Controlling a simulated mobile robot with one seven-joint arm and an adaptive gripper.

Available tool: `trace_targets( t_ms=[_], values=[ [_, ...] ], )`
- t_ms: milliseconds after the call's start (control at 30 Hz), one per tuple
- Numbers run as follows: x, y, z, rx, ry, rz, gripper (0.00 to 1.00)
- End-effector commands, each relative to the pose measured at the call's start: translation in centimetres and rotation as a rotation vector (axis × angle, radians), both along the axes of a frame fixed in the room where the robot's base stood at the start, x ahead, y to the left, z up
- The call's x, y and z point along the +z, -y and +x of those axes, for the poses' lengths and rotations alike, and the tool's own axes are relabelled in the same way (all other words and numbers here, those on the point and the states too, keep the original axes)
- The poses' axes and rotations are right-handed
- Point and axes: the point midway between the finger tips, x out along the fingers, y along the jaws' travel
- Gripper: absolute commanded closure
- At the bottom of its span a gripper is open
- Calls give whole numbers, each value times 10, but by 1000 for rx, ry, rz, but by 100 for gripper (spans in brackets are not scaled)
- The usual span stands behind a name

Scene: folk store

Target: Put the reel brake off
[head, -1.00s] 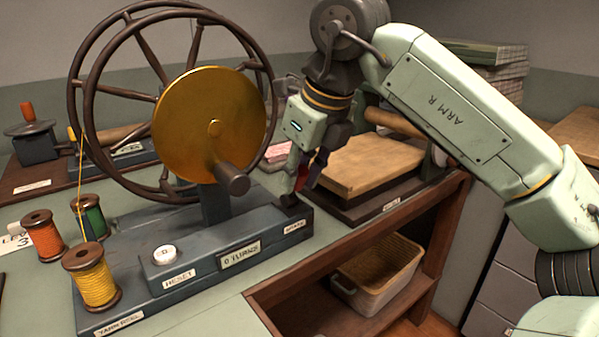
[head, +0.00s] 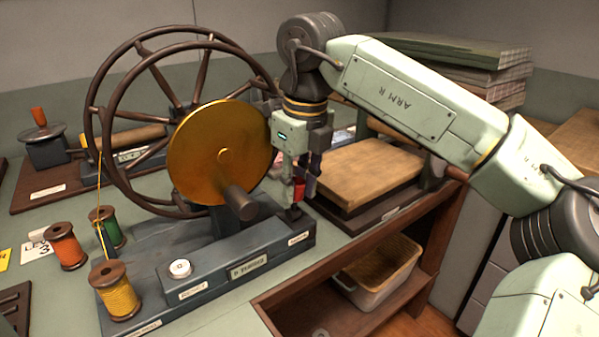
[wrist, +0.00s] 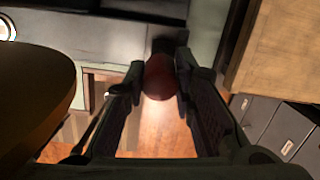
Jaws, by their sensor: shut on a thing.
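The yarn reel has a dark spoked wheel (head: 160,75), a brass disc (head: 212,150) with a dark crank handle, and a dark blue-grey base (head: 215,275). The brake lever has a red knob (head: 298,190) and stands at the right end of the base. In the wrist view the red knob (wrist: 161,77) sits between the two fingers. My gripper (head: 300,185) points down and is shut on the red knob. The fingers partly hide the lever. The brass disc's edge (wrist: 35,85) fills the left of the wrist view.
A white reset button (head: 180,268) is on the base front. Yarn spools (head: 118,295) stand at the left. A press with a wooden board (head: 365,172) is close right of my gripper. A basket (head: 380,270) sits on the shelf below. Stacked books lie behind my arm.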

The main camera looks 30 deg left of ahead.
Motion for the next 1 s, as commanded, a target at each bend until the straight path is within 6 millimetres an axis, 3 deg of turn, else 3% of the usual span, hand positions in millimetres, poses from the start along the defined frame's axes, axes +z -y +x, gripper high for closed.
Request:
trace_targets(
  t_ms=[267, 300, 600, 1000],
  values=[
    [0, 0, 0, 0, -1, -1, 100],
    [0, 0, 0, 0, -1, -1, 75],
    [0, 0, 0, 0, 0, 0, 55],
    [9, 1, 0, -2, 2, 1, 55]
  ],
)
